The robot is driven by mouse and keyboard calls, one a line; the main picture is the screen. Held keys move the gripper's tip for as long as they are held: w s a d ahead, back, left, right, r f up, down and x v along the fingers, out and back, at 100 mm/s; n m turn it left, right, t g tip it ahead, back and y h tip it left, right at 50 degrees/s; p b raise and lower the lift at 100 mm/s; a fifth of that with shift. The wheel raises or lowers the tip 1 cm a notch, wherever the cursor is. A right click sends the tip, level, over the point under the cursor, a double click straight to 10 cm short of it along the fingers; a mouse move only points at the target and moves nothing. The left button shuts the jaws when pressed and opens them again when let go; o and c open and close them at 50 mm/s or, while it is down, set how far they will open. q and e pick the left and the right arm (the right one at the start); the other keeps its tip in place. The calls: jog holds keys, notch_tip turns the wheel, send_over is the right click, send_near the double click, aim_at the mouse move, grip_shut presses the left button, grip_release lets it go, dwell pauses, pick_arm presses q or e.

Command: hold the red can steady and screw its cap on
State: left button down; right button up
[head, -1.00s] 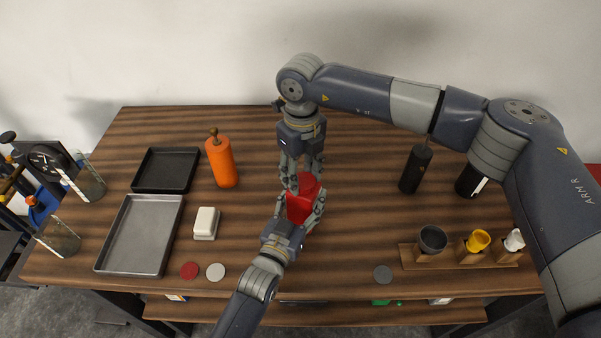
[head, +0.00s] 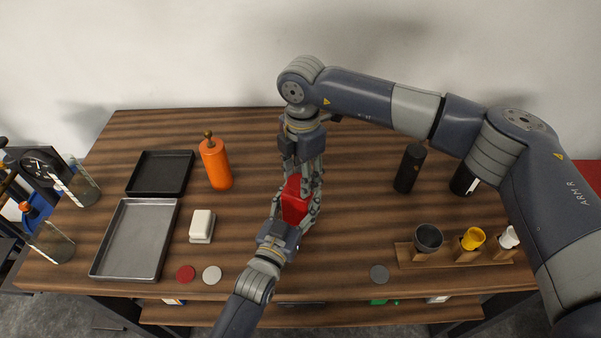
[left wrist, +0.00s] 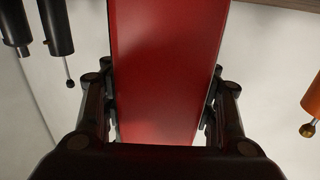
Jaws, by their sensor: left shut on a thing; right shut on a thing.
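The red can (head: 294,202) is held off the table's middle; it also fills the centre of the left wrist view (left wrist: 168,70). My left gripper (head: 298,211) is shut on the can, with a finger on either side of it. My right gripper (head: 303,172) comes from above and is shut at the can's upper end. What it holds is hidden by its fingers; I cannot make out the cap or how it sits on the can.
An orange bottle (head: 216,165) stands left of the grippers. A white block (head: 202,226), a black tray (head: 160,173) and a metal tray (head: 136,240) lie farther left. A black bottle (head: 410,169) and a wooden cup rack (head: 405,255) stand right. Small discs lie along the front.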

jog(key=m, duration=0.5)
jog(key=shift+s, duration=0.15)
jog(key=m, duration=0.5)
jog(key=shift+s, duration=0.15)
jog(key=shift+d, duration=0.1)
jog(key=o, duration=0.9)
jog(key=shift+c, duration=0.2)
jog(key=shift+r, duration=2.25)
jog(key=shift+c, duration=0.2)
